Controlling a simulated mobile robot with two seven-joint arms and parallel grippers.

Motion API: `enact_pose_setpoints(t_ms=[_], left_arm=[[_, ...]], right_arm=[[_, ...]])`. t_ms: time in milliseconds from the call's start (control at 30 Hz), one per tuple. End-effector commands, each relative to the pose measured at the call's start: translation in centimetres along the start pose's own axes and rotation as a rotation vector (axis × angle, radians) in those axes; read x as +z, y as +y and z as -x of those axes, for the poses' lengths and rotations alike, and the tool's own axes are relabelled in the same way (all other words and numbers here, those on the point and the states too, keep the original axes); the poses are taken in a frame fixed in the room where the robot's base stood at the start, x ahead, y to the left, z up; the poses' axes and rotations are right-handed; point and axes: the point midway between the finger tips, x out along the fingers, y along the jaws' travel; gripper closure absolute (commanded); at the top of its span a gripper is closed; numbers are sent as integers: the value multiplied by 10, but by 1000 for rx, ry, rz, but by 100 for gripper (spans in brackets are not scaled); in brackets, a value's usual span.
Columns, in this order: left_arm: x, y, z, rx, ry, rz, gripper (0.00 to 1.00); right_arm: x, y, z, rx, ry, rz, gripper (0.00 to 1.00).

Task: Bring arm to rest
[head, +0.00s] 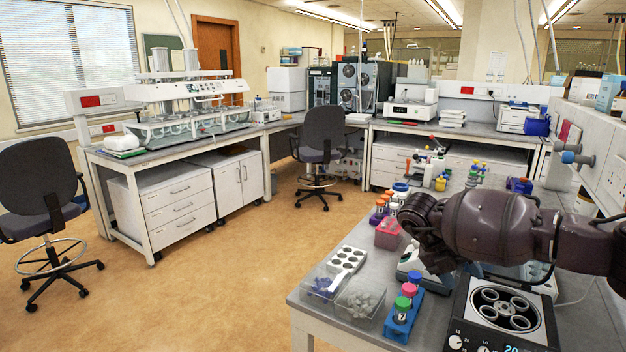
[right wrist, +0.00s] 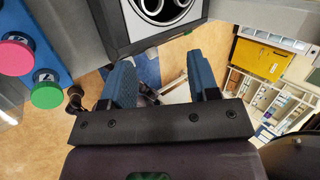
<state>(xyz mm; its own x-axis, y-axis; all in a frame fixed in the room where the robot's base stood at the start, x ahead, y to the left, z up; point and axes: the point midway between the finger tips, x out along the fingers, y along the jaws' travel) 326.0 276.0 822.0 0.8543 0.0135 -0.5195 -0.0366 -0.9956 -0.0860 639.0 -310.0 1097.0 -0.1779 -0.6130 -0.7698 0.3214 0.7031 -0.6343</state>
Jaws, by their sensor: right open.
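My right arm comes in from the right in the head view, over the near bench (head: 440,312). My right gripper (head: 432,262) hangs at its left end, partly hidden by the wrist. In the right wrist view its two blue fingers (right wrist: 162,82) are apart with nothing between them. The black device with round wells (head: 505,308) stands below and in front of the arm; its edge also shows at the top of the wrist view (right wrist: 118,35). My left gripper is in neither view.
A blue rack (head: 400,322) with capped tubes stands left of the device. Clear bins (head: 356,302), a white holed rack (head: 347,260) and a pink box (head: 388,233) lie farther left and back. Bottles and equipment stand behind.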

Motion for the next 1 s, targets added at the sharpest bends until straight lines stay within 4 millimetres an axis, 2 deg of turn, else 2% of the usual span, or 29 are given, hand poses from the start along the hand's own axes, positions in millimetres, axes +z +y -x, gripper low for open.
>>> enact_pose_setpoints(t_ms=[100,233,367,567,700,867,1000], left_arm=[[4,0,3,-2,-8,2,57],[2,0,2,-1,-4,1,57],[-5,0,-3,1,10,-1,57],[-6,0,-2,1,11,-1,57],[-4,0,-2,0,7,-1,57],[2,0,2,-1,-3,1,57],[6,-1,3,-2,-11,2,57]], right_arm=[[4,21,2,128,-33,104,45],[-1,50,10,299,-51,225,45],[-14,84,37,537,-79,353,45],[-55,141,122,1019,-143,536,45],[-95,171,177,1381,-145,596,45],[-135,186,234,1797,-98,541,45],[-152,181,267,2132,-8,353,45]])
